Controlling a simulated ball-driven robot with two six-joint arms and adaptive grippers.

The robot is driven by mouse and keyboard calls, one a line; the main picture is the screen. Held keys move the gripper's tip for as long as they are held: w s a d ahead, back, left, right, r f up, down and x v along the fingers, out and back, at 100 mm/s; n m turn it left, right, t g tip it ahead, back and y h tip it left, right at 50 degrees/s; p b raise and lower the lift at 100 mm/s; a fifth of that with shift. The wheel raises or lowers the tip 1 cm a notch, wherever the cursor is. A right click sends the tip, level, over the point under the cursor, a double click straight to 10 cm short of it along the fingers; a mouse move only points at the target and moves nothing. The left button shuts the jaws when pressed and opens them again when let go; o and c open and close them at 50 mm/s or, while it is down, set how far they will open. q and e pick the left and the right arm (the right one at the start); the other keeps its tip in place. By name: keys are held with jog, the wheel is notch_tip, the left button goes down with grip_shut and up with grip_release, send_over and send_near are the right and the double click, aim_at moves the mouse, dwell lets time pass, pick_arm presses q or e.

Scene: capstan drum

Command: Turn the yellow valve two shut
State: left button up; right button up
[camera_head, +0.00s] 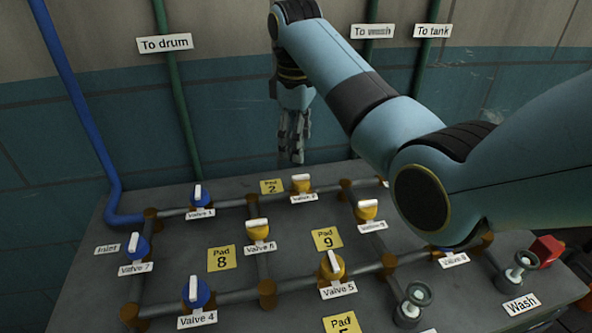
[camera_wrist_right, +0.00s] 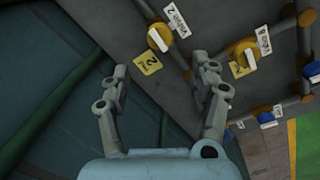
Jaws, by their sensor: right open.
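Valve 2 (camera_head: 301,184) is a yellow valve with a white bar handle, on the back pipe of the grey panel. It also shows in the right wrist view (camera_wrist_right: 159,38), beyond the fingertips. Its handle appears to lie along the pipe. My right gripper (camera_head: 291,160) hangs over the back edge of the panel, above and behind valve 2, apart from it. In the wrist view the right gripper (camera_wrist_right: 165,70) has its two fingers spread with nothing between them. My left gripper is not in view.
Yellow pad 2 (camera_head: 272,186) lies left of valve 2. Blue valve 1 (camera_head: 199,202) stands farther left on the same pipe. Another yellow valve (camera_head: 367,211) stands to the front right. Brown pipe joints (camera_head: 345,188) rise from the panel. A wall with vertical pipes stands behind.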

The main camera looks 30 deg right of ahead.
aim_at(300, 176)
notch_tip(300, 176, down, 5)
jog(key=shift+d+f, duration=0.1)
jog(key=shift+d, duration=0.05)
notch_tip(300, 176, down, 4)
jog(key=shift+w+d+r, duration=0.1)
jog(key=shift+w+d, duration=0.05)
jog(key=shift+f, duration=0.55)
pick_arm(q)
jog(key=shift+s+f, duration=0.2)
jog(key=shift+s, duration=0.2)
pick_arm(e)
jog(key=c, duration=1.1)
